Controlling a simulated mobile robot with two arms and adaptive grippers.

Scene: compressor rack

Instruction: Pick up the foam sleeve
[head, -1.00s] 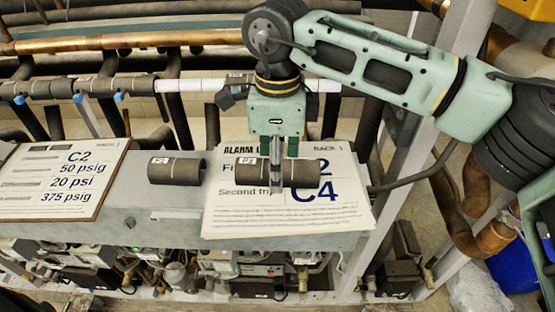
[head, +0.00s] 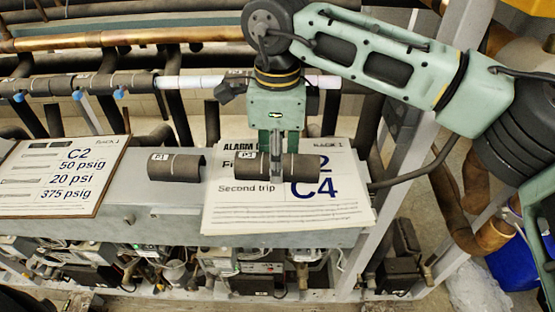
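Two short dark foam sleeves lie side by side on the grey beam. The left sleeve (head: 176,169) has a small white tag and rests on bare metal. The right sleeve (head: 306,167), tagged near its left end, is over the white alarm sheet (head: 225,214). My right gripper (head: 277,167) points down at the middle of this right sleeve, with one finger across its front. The other finger is mostly hidden behind the sleeve, so I cannot tell whether the gripper is closed on it, or whether the sleeve is clear of the sheet. My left gripper is out of view.
A board with pressure figures (head: 62,176) lies at the left of the beam. Behind run a white pipe (head: 190,83), a copper pipe (head: 130,38) and dark insulated pipes. A grey upright (head: 402,165) stands close on the right. Valves and wiring sit below.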

